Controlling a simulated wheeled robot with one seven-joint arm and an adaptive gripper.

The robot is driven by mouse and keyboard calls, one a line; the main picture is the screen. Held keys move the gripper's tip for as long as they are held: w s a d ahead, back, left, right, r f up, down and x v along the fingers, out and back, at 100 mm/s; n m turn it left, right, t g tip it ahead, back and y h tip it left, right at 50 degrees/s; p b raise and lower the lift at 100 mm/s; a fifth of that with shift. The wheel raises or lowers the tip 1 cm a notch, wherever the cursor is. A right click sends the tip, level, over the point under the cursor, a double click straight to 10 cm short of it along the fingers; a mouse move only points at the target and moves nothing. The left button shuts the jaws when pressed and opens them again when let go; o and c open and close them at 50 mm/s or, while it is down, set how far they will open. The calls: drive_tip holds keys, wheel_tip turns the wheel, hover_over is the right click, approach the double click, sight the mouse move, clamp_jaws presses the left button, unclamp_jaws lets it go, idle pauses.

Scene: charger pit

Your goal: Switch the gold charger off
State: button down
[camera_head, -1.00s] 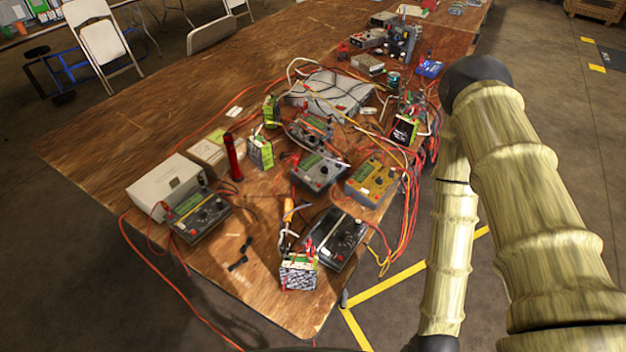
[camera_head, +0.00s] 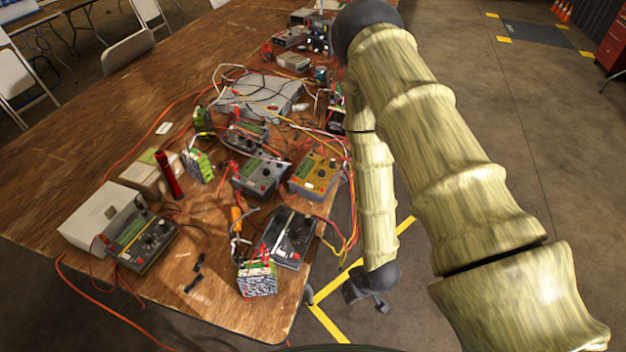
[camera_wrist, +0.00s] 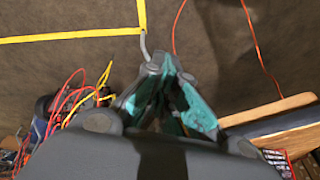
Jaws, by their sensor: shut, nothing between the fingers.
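The gold charger (camera_head: 314,176) lies on the wooden table near its right edge in the head view. Its face has a dark knob and a small display, too small to read. A grey charger stands close on its left. My gripper (camera_head: 376,304) hangs off the table's right side, below and right of the gold charger and apart from it. In the wrist view my gripper (camera_wrist: 166,68) is shut and empty, its teal fingers together over the floor. The gold charger cannot be made out in the wrist view.
Other chargers, including a grey one (camera_head: 260,177) and a black one (camera_head: 293,238), crowd the wooden table (camera_head: 60,205). Red and yellow cables run along its right edge by the gold charger. A battery pack (camera_head: 257,280) stands at the front corner. Floor right of the table is open.

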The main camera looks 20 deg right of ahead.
drive_tip(key=w+d+r+n+t+y, duration=0.1)
drive_tip(key=w+d+r+n+y, duration=0.1)
drive_tip(key=w+r, duration=0.6)
drive_tip(key=w+d+r+n+t+y+b, duration=0.1)
drive_tip(key=w+r+n, duration=0.3)
drive_tip(key=w+r, duration=0.4)
drive_tip(key=w+d+r+n+t+y+b, duration=0.1)
drive_tip(key=w+d+r+n+y, duration=0.1)
drive_tip(key=w+r, duration=0.6)
drive_tip(key=w, duration=0.5)
drive_tip(key=shift+d+n+y, duration=0.3)
drive_tip(key=shift+d+n, duration=0.1)
drive_tip(key=shift+a, duration=0.1)
drive_tip(key=p, duration=0.2)
hover_over(309, 186)
drive_tip(key=d, duration=0.2)
drive_tip(key=f, duration=0.4)
drive_tip(key=s+f, duration=0.1)
drive_tip(key=f, duration=0.1)
drive_tip(key=shift+a+f, duration=0.25)
drive_tip(key=shift+w+a+f+p, duration=0.1)
drive_tip(key=shift+f+p, duration=0.3)
drive_tip(key=shift+f, duration=0.45)
drive_tip(key=shift+w+f+t+p, duration=0.1)
drive_tip(key=shift+f+t+p, duration=0.25)
drive_tip(key=shift+f, duration=0.85)
